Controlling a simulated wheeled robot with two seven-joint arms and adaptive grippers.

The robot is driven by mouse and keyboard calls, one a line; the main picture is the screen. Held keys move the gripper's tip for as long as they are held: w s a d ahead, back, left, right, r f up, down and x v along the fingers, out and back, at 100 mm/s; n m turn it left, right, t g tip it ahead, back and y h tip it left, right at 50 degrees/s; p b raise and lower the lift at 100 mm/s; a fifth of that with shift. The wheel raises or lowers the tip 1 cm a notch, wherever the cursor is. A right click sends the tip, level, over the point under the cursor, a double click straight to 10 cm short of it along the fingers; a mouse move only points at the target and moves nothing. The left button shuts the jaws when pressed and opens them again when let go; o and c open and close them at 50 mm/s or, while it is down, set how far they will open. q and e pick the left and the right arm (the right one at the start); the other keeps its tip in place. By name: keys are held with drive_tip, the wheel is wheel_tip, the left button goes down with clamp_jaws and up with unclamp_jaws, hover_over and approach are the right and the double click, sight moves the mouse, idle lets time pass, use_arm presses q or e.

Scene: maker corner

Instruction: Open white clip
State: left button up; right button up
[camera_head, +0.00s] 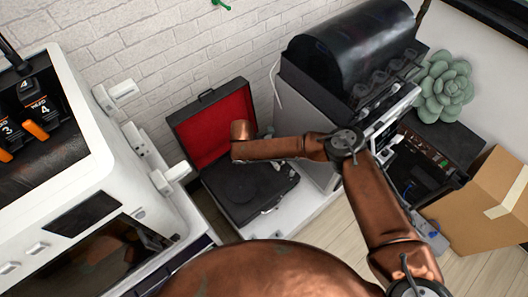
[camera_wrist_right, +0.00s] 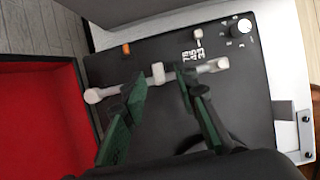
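A small white clip (camera_wrist_right: 158,73) sits midway along the pale tone arm (camera_wrist_right: 197,66) of a black record player in the right wrist view. I cannot tell whether it is open or shut. My right gripper (camera_wrist_right: 162,86) is open, with dark green fingers pointing toward the tone arm. The clip appears between and just beyond the fingertips, with no visible contact. In the head view my copper right arm reaches over the record player (camera_head: 240,190), and the clip and fingers cannot be made out. My left gripper is not in view.
The red-lined lid (camera_head: 212,122) stands open behind the player and shows at left in the wrist view. A white printer (camera_head: 95,190) is at left. A black-hooded machine (camera_head: 345,60), a succulent (camera_head: 443,88) and a cardboard box (camera_head: 480,205) are at right.

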drive_tip(key=shift+c, duration=0.2)
clamp_jaws()
drive_tip(key=shift+w+d+r+g+y+p, duration=0.1)
drive_tip(key=shift+d+r+g+y+p, duration=0.15)
drive_tip(key=shift+g+y+p, duration=0.35)
drive_tip(key=shift+w+d+g+y+b, duration=0.1)
drive_tip(key=shift+d+g+y+b, duration=0.1)
drive_tip(key=shift+g+y, duration=0.3)
drive_tip(key=shift+w+d+g+y+b, duration=0.1)
drive_tip(key=shift+g+y+b, duration=0.15)
drive_tip(key=shift+y, duration=0.45)
